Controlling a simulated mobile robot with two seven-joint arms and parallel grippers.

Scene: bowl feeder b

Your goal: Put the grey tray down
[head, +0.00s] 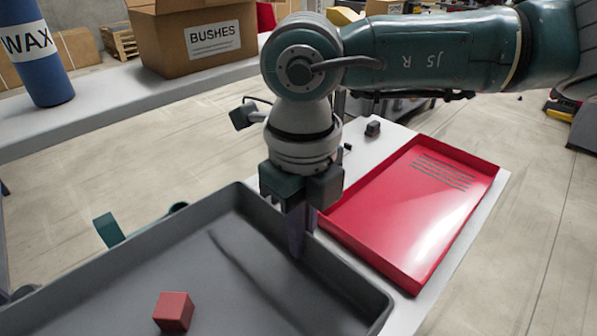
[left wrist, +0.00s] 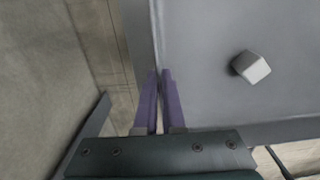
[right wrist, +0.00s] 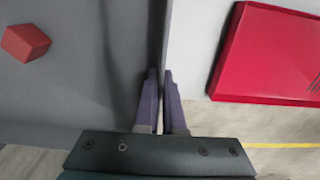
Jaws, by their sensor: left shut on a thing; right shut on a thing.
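The grey tray (head: 130,262) fills the lower left of the head view, cut off by the frame edge. A red block (head: 174,312) lies in it. My right gripper (head: 298,240) points down and is shut on the tray's right wall; the right wrist view shows the wall (right wrist: 165,40) between the fingers. In the left wrist view, my left gripper (left wrist: 160,78) is shut on another wall of the tray (left wrist: 156,40). A pale grey block (left wrist: 250,67) lies inside there. I cannot tell whether the tray's underside touches anything.
A red tray (head: 420,205) lies on a white table (head: 395,135), right of the grey tray. A small dark block (head: 373,128) sits behind it. A pale shelf (head: 110,100) at the back left holds a box labelled BUSHES (head: 195,38) and a blue WAX cylinder (head: 38,60).

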